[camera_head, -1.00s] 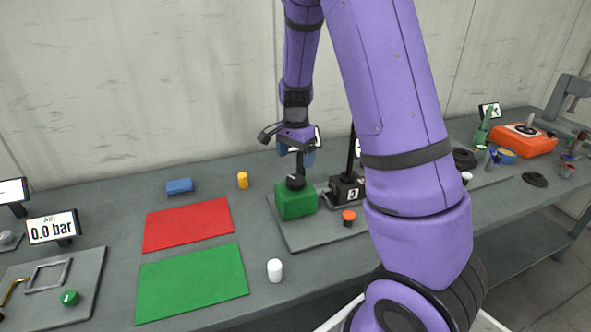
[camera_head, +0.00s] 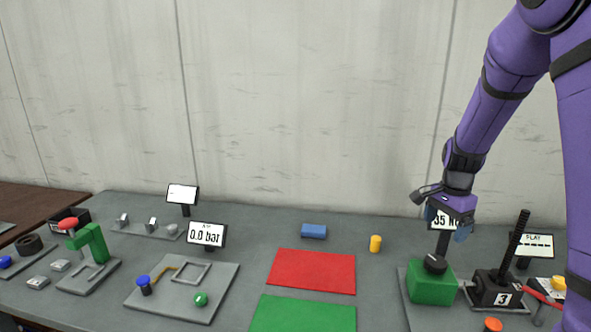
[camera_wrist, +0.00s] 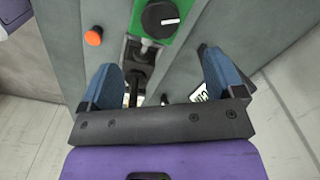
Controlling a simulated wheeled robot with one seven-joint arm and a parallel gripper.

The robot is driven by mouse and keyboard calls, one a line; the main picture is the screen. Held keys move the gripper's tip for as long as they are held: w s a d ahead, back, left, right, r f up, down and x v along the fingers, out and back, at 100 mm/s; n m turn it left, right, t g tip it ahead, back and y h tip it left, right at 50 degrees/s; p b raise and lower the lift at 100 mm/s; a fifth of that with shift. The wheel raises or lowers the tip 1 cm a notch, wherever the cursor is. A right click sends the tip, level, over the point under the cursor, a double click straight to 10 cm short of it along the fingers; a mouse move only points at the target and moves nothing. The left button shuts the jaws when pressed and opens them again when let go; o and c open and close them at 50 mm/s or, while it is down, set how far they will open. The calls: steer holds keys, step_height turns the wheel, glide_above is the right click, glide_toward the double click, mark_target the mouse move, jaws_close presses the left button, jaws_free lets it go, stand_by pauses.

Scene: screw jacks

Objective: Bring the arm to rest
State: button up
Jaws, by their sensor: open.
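My gripper (camera_wrist: 160,85) is open and empty in the wrist view, its two blue fingers spread wide. In the head view my gripper (camera_head: 462,222) hangs above and behind the green jack block (camera_head: 432,286), near a small screen reading about 35. The green block has a black knob (camera_head: 435,264) on top. The block and its knob (camera_wrist: 160,18) also show at the top of the wrist view. A black jack (camera_head: 495,287) marked 3 with a tilted black lever (camera_head: 517,245) stands to the right. I cannot tell whether the fingers touch anything.
An orange button (camera_head: 493,324) is at the front of the jack plate. A red mat (camera_head: 313,271), a green mat (camera_head: 300,314), a blue block (camera_head: 314,231) and a yellow cylinder (camera_head: 375,243) lie to the left. Further left are a 0.0 bar screen (camera_head: 206,235) and a green press (camera_head: 92,242).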

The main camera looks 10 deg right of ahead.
steer(key=s+a+r+n+t, duration=0.1)
steer(key=s+a+r+n, duration=0.3)
steer(key=s, duration=0.4)
steer(key=s+a+r+n+t, duration=0.2)
steer(key=s+a+r+n, duration=0.2)
steer(key=s+r+n, duration=0.2)
steer(key=s+a+r+n+t, duration=0.2)
steer(key=s+a+r+n, duration=0.2)
steer(key=s+r, duration=0.5)
steer(key=s, duration=0.3)
steer(key=shift+s+a+n, duration=0.15)
steer(key=shift+a+n, duration=0.15)
steer(key=shift+n, duration=0.1)
